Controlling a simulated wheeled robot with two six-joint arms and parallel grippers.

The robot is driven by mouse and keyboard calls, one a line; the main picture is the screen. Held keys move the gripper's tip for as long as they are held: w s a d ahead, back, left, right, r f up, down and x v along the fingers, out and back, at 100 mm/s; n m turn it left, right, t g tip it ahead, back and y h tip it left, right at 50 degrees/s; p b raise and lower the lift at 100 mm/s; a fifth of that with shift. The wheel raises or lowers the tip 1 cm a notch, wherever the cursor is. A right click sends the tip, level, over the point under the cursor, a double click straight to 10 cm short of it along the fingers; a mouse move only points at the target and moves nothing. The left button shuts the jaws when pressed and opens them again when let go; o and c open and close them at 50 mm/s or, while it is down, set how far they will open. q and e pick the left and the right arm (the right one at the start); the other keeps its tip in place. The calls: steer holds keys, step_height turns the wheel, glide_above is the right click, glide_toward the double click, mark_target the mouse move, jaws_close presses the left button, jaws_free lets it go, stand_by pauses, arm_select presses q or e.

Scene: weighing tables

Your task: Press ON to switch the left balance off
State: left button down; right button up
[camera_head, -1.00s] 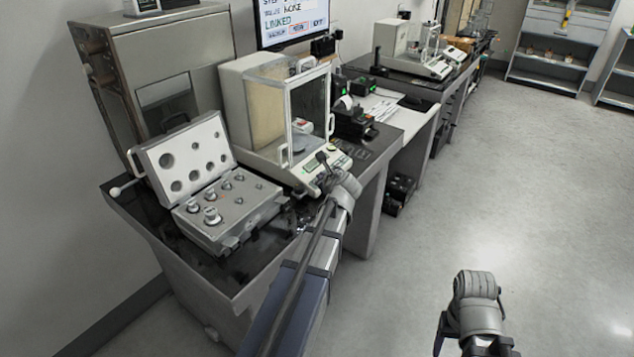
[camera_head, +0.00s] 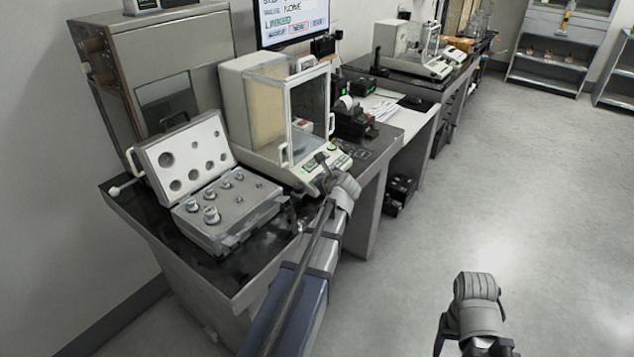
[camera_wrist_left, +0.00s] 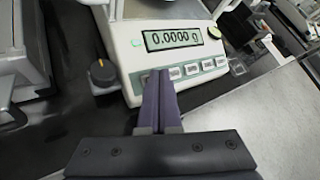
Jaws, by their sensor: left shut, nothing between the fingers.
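The left balance (camera_head: 292,172) stands on the near table with its glass draft shield. In the left wrist view its lit display (camera_wrist_left: 174,38) reads 0.0000 g. A row of pale keys (camera_wrist_left: 192,69) runs below the display; their labels are too small to read surely. My left gripper (camera_head: 321,158) is at the balance's front panel. In the wrist view its shut, empty fingers (camera_wrist_left: 159,75) point at the left end of the key row and cover part of it. I cannot tell whether the tips touch a key. My right arm shows at the lower right, its fingers unseen.
An open weight case (camera_head: 220,232) with several metal weights lies left of the balance. A dark knob (camera_wrist_left: 102,72) sits by the balance's left front corner. A monitor (camera_head: 290,22) hangs behind. Another balance (camera_head: 418,62) stands on the far table. The floor at right is clear.

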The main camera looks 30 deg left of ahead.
arm_select(q)
steer(key=shift+a+f+b, duration=0.1)
steer(key=shift+f+b, duration=0.3)
stand_by(0.4)
steer(key=shift+r, duration=0.1)
steer(key=shift+d+r+p, duration=0.25)
steer(key=shift+r+p, duration=0.45)
steer(key=shift+p, duration=0.1)
steer(key=r+p, duration=0.1)
steer(key=d+r+p, duration=0.1)
steer(key=r+p, duration=0.2)
steer(key=shift+s+d+r+p, duration=0.1)
steer(key=shift+d+r+p, duration=0.2)
steer(key=shift+d+p, duration=0.1)
stand_by(0.3)
stand_by(0.5)
